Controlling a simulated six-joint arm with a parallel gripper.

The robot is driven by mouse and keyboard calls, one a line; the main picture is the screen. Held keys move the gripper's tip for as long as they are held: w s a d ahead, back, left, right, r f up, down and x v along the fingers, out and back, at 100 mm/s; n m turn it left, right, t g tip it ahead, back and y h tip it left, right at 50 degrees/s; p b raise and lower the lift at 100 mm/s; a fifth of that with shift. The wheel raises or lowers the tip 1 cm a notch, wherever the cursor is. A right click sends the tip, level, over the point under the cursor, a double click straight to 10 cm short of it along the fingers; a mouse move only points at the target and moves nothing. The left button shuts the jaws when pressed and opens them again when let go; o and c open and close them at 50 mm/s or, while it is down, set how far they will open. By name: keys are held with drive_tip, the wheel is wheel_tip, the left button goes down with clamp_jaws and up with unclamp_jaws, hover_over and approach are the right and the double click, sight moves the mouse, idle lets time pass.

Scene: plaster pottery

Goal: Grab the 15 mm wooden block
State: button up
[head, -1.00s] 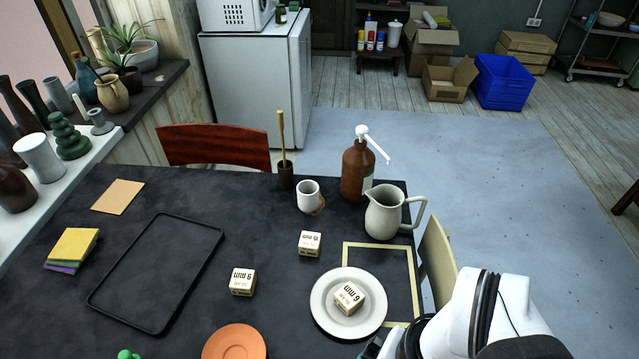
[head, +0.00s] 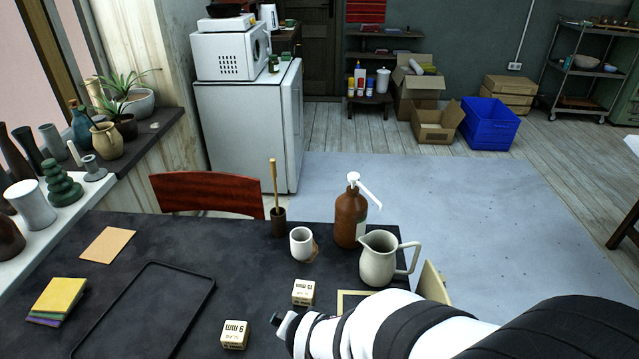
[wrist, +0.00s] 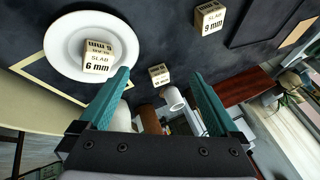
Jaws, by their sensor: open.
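Three pale wooden blocks are in view. A block marked 9 mm (head: 235,335) stands on the dark table in the head view; a block marked SLAB 9 mm (wrist: 210,18) is at the top of the wrist view. A block marked SLAB 6 mm (wrist: 98,58) sits on the white plate (wrist: 57,42). A third block (wrist: 158,75), also in the head view (head: 304,292), stands on the table; its label is too small to read. My gripper (wrist: 161,74) is open and empty, its teal fingers above the table, with the third block showing between the fingertips.
A white cup (head: 302,244), a brown pump bottle (head: 350,218) and a cream jug (head: 379,262) stand behind the third block. A black tray (head: 150,320) lies left. My arm hides the plate in the head view. Table around the third block's left is clear.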

sight(304, 289)
drive_tip(key=w+f+t+h, duration=0.1)
drive_tip(key=f+t, duration=0.1)
drive_tip(key=w+a+f+n+t+h, duration=0.1)
drive_tip(key=f+t, duration=0.1)
drive_tip(key=w+a+f+t+h, duration=0.1)
drive_tip(key=f, duration=0.1)
drive_tip(key=shift+w+n+t, duration=0.2)
drive_tip(key=shift+n+t, duration=0.2)
drive_tip(key=shift+s+n+t+h, duration=0.15)
drive_tip(key=shift+n+t+h, duration=0.25)
drive_tip(key=shift+n+t, duration=0.4)
drive_tip(key=x, duration=1.5)
drive_tip(key=shift+w+a, duration=0.2)
drive_tip(key=shift+w, duration=0.15)
drive_tip(key=c, duration=1.4)
drive_tip(key=shift+c, duration=0.3)
